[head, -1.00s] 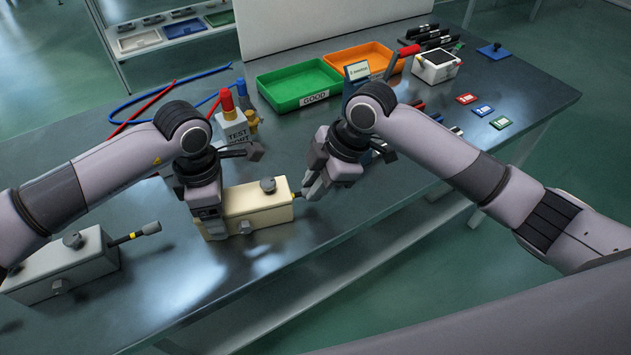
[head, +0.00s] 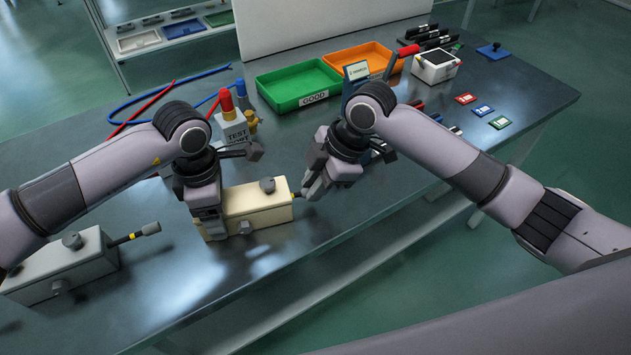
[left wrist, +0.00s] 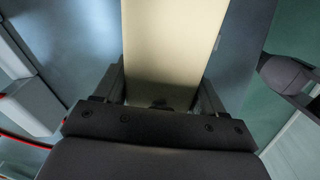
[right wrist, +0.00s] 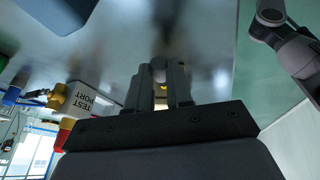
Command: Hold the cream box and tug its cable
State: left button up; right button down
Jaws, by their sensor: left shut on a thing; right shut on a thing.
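The cream box (head: 258,205) lies on the grey-blue table in the head view, with a dark knob on its top and another on its front. It fills the middle of the left wrist view (left wrist: 170,45). My left gripper (head: 212,230) is shut on the box near its left end, one finger on each side. My right gripper (head: 308,192) is at the box's right end, shut on the cable, which its fingers mostly hide. In the right wrist view a small bit of the cable (right wrist: 160,88) with a yellow band shows between the close fingers.
A grey box (head: 62,268) with its own cable stands at the front left. A test port block (head: 232,130), a green tray (head: 298,86) and an orange tray (head: 362,62) stand behind the arms. Coloured cards (head: 484,111) lie at the right. The table front is clear.

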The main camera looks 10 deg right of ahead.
jog(key=shift+w+d, duration=0.1)
jog(key=shift+w, duration=0.05)
pick_arm(q)
jog(key=shift+s, duration=0.1)
pick_arm(e)
jog(key=c, duration=0.9)
grip_release()
jog(key=shift+c, duration=0.2)
jog(key=v, duration=1.2)
pick_arm(q)
jog(key=o, duration=1.5)
